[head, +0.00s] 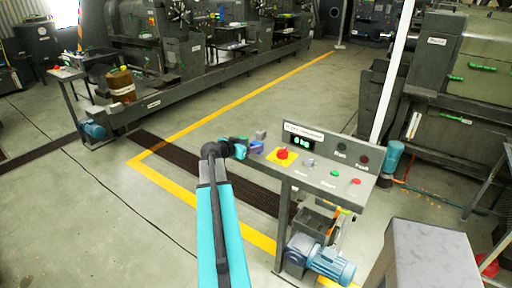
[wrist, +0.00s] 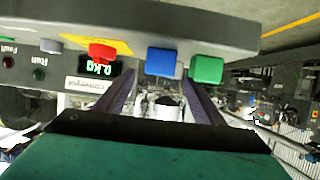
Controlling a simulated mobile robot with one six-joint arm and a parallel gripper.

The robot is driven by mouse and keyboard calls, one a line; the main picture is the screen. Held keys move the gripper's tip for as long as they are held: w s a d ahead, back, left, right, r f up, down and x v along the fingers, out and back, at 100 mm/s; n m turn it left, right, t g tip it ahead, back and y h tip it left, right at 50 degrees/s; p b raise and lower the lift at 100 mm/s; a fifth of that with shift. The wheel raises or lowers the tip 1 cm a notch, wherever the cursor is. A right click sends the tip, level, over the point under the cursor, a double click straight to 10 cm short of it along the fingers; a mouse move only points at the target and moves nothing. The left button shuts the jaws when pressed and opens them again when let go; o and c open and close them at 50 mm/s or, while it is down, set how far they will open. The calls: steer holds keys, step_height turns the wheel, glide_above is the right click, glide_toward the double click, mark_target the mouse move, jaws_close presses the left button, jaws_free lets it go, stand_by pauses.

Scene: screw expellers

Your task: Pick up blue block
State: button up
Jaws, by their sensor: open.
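The blue block (wrist: 163,62) sits on the edge of a grey control panel, between a green block and a red button in the wrist view. In the head view a small blue shape (head: 256,145) shows at the panel's left end, partly crowded by my gripper (head: 241,149). In the wrist view my gripper (wrist: 160,88) is open, its two dark fingers spread to either side of the blue block's line. The fingers look empty, and the block is just beyond their tips. I cannot tell whether they touch it.
The green block (wrist: 206,69) is close beside the blue one. A red button (head: 283,154) on a yellow plate and a lit display (head: 302,142) are on the panel (head: 320,182). A blue motor (head: 320,259) is below. Open floor lies left.

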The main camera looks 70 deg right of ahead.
mark_target(255, 144)
steer(key=shift+p+x, duration=0.95)
steer(key=shift+x, duration=0.95)
steer(key=shift+a, duration=0.1)
steer(key=c, duration=1.1)
steer(key=shift+r, duration=0.1)
steer(key=shift+c, duration=0.2)
